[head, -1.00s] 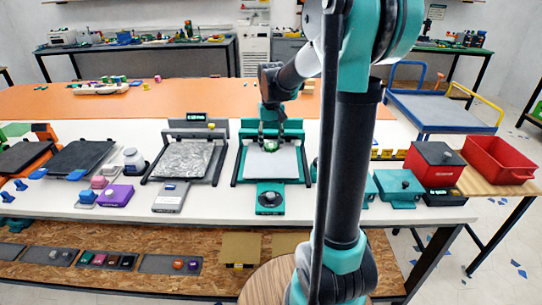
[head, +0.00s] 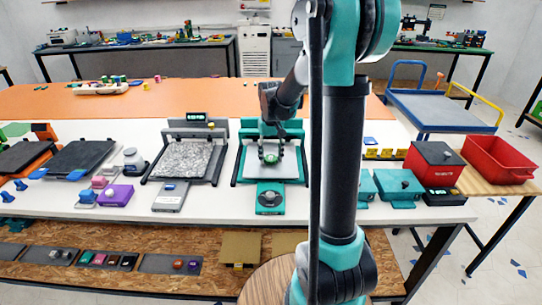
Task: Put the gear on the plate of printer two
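My gripper (head: 270,157) is over the light plate (head: 289,169) of the teal-framed printer (head: 237,168), near the middle of the row. A small green gear (head: 269,157) shows between the fingertips, and the fingers look shut on it. The fingers hide part of the gear and of the plate. I cannot tell whether the gear touches the plate. No printer number is readable at this size.
A grey printer with a speckled plate (head: 182,160) stands just left, and dark-plated printers (head: 80,158) stand farther left. My arm hides the table right of the printer.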

